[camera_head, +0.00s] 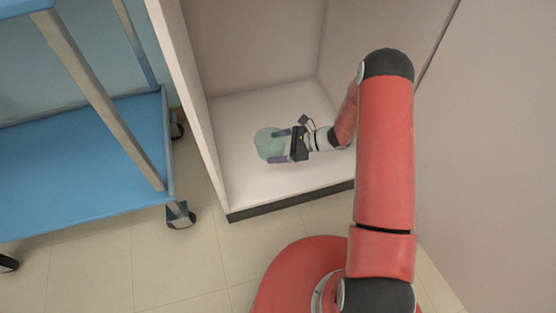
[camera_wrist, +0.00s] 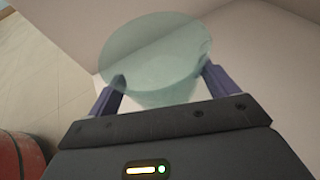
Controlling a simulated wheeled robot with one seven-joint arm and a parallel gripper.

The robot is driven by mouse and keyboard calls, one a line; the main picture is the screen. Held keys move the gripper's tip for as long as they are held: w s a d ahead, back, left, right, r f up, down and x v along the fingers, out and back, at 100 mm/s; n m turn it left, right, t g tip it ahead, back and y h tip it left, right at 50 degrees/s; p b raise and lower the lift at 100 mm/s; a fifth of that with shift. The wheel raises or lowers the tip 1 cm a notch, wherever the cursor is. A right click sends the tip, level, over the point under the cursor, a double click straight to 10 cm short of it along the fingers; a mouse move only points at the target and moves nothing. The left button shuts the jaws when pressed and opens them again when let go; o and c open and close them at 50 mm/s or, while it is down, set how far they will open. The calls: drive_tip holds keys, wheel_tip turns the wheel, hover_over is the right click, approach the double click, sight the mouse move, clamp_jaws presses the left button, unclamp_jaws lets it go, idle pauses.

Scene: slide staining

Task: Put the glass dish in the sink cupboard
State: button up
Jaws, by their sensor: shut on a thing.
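The glass dish (camera_head: 268,144) is a round, see-through, pale green dish. It is inside the open cupboard (camera_head: 240,185), above or on its white floor; I cannot tell whether it touches. My gripper (camera_head: 281,146) reaches in from the right and is shut on the dish, one finger on each side. In the wrist view the dish (camera_wrist: 155,55) sits between the two purple fingers of my gripper (camera_wrist: 160,85). Its lower part is partly hidden by the gripper body.
A blue cart (camera_head: 80,150) on castors stands to the left of the cupboard. The cupboard's left side wall (camera_head: 185,90) is close to the dish, and a dark plinth (camera_head: 290,201) runs along its front. The cupboard floor around the dish is clear.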

wheel_tip(320, 180, down, 8)
drive_tip(key=shift+r+b, duration=0.1)
drive_tip(key=shift+b, duration=0.6)
drive_tip(key=o, duration=0.9)
drive_tip(key=shift+o, duration=0.2)
